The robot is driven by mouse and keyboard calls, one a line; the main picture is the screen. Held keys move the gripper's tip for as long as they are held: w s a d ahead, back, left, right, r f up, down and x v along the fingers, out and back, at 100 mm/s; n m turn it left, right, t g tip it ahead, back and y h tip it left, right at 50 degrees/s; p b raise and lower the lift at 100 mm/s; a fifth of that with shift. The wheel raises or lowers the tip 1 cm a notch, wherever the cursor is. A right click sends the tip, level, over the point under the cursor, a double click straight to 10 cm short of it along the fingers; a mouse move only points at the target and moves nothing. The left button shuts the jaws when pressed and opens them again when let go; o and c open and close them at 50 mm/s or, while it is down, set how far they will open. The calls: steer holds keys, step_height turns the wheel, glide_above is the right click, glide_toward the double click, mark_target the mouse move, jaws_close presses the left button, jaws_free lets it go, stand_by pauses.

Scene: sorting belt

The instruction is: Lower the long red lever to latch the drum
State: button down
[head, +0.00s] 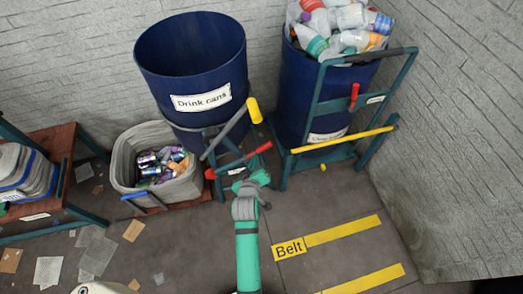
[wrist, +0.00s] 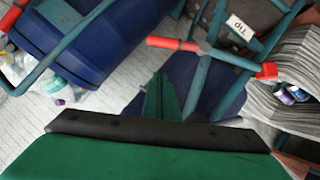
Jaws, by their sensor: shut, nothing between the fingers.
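The long red lever (head: 258,149) is a bar low on the teal frame in front of the blue drum labelled "Drink cans" (head: 190,60). Its long red grip is at the right and rises slightly; a red knob (head: 210,174) is at the left end. In the wrist view the red grip (wrist: 172,43) is at upper centre and the red knob (wrist: 268,70) at right. My gripper (head: 258,176) is shut and empty, just below the grip in the head view. Its green fingers (wrist: 163,97) show together in the wrist view, apart from the grip. The drum (wrist: 195,80) is partly hidden behind them.
A yellow-ended grey lever (head: 254,110) stands above the red one. A grey bin of cans (head: 122,165) stands left. A second blue drum (head: 300,95), full of bottles, stands right with a yellow bar (head: 345,139) and a short red lever (head: 354,92). Floor near the "Belt" marking (head: 289,248) is clear.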

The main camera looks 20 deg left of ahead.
glide_toward(262, 151)
steer(key=w+a+r, duration=0.3)
steer(key=w, duration=0.1)
steer(key=w+f, duration=0.1)
steer(key=w+d+f, duration=0.1)
steer(key=shift+f, duration=0.4)
steer(key=shift+w+d+f, duration=0.2)
steer(key=shift+w+f, duration=0.05)
steer(key=shift+f, duration=0.25)
